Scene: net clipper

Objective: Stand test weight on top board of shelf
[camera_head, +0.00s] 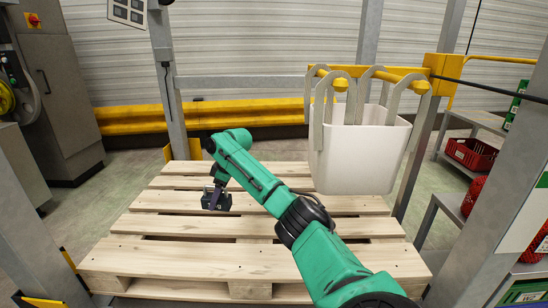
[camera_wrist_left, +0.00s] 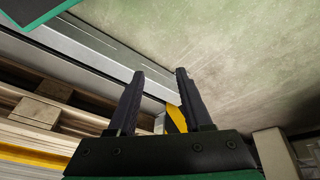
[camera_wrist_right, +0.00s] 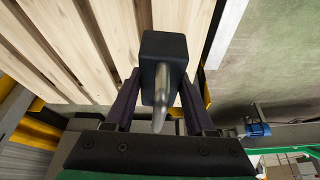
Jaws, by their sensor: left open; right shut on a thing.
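The test weight is a dark block with a curved metal handle, seen close up in the right wrist view (camera_wrist_right: 150,65). My right gripper (camera_wrist_right: 155,98) is shut on it. In the head view the right arm reaches from the lower right, and the dark weight (camera_head: 216,201) hangs low over the wooden pallet; I cannot tell whether it touches the slats. My left gripper (camera_wrist_left: 160,75) is open and empty in the left wrist view, and outside the head view. Grey shelving stands at the right edge of the head view, with a board (camera_head: 450,207) partly hidden by a post.
The pallet (camera_head: 190,262) fills the middle floor. A white bin (camera_head: 360,160) hangs from a yellow rail (camera_head: 390,75) above its right side. Grey posts (camera_head: 168,80) frame the area. A red crate (camera_head: 470,153) stands at the right. A grey cabinet (camera_head: 65,95) stands at the left.

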